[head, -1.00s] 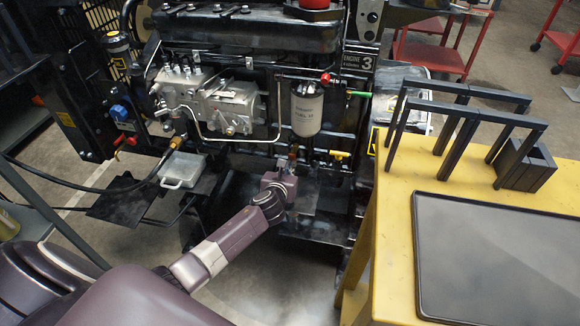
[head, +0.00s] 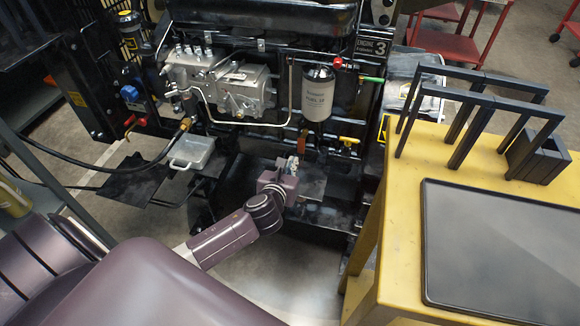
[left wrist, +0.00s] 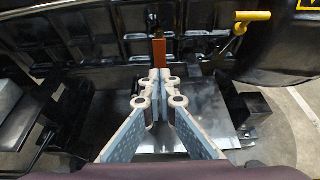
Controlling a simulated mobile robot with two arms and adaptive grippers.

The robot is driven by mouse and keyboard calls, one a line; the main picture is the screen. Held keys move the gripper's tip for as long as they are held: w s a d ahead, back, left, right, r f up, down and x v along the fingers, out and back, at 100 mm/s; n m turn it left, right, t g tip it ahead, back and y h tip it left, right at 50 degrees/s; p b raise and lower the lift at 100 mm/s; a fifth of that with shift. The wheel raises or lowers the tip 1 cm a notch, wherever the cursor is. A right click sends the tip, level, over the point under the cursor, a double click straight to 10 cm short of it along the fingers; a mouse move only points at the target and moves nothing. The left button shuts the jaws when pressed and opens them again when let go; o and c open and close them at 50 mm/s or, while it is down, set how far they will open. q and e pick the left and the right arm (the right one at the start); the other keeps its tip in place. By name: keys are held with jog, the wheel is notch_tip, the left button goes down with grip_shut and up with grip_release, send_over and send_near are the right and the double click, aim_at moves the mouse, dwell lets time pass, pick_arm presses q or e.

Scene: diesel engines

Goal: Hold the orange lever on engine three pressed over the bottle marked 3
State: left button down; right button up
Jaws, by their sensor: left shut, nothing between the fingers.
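The engine number plate with a 3 (head: 373,47) is at the upper right of the engine in the head view. The orange lever (left wrist: 159,51) hangs upright in front of the dark engine block in the left wrist view. My left gripper (left wrist: 160,76) is shut and empty, its fingertips just below the lever's lower end in the picture. I cannot tell whether they touch it. In the head view my left gripper (head: 290,166) is below the white fuel filter, above a dark shelf. I see no bottle marked 3. My right gripper is not in view.
A yellow table (head: 400,205) with a black tray (head: 424,250) and dark racks stands close at the right. A yellow-handled valve (head: 348,141) is right of the filter (head: 318,95). A small metal pan (head: 190,153) and black hose are at left.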

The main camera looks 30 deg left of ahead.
pick_arm(q)
jog(key=shift+v, duration=1.15)
